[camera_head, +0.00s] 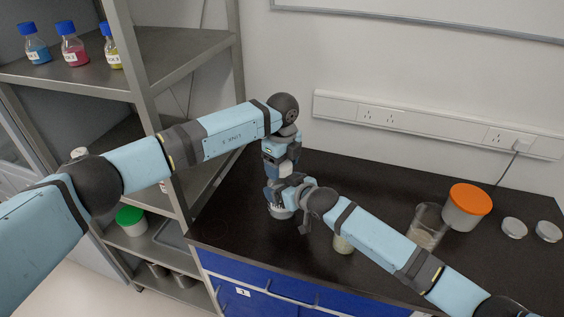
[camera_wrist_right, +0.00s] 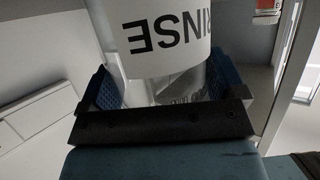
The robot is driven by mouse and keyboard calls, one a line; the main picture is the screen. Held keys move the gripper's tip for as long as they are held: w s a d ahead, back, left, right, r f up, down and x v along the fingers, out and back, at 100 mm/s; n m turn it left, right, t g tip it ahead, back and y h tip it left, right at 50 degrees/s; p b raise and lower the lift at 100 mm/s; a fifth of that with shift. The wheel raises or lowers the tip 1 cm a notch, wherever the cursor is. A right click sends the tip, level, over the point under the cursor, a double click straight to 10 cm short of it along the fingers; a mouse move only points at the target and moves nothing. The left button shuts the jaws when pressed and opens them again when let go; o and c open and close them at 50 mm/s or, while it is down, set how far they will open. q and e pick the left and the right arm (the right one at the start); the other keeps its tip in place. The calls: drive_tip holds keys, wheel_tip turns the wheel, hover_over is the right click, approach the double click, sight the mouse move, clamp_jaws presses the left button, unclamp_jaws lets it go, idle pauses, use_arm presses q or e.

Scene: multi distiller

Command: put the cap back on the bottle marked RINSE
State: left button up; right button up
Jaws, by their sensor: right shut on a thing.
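The bottle marked RINSE (camera_wrist_right: 170,35) fills the top middle of the right wrist view, its label reading upside down there. My right gripper (camera_wrist_right: 165,90) is shut on it, with a blue-padded finger on each side. In the head view my right gripper (camera_head: 288,190) is over the bench's left part, and a pale rounded piece (camera_head: 281,212), seemingly the bottle's base, shows below it. My left gripper (camera_head: 280,168) points down right above my right gripper. Its fingertips are hidden, so I cannot tell what it holds. I cannot make out the cap or the bottle's mouth.
On the dark bench (camera_head: 390,190), a small jar (camera_head: 343,243) is partly hidden by my right arm. A glass beaker (camera_head: 428,228), an orange-lidded tub (camera_head: 466,208) and two pale round discs (camera_head: 514,227) stand farther right. A metal shelf (camera_head: 180,55) with blue-capped bottles (camera_head: 74,45) is at left.

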use_arm(q)
drive_tip(key=c, duration=0.7)
drive_tip(key=m, duration=0.6)
drive_tip(key=shift+m, duration=0.3)
drive_tip(key=o, duration=1)
drive_tip(key=shift+r, duration=2.25)
drive_tip(key=shift+c, duration=0.2)
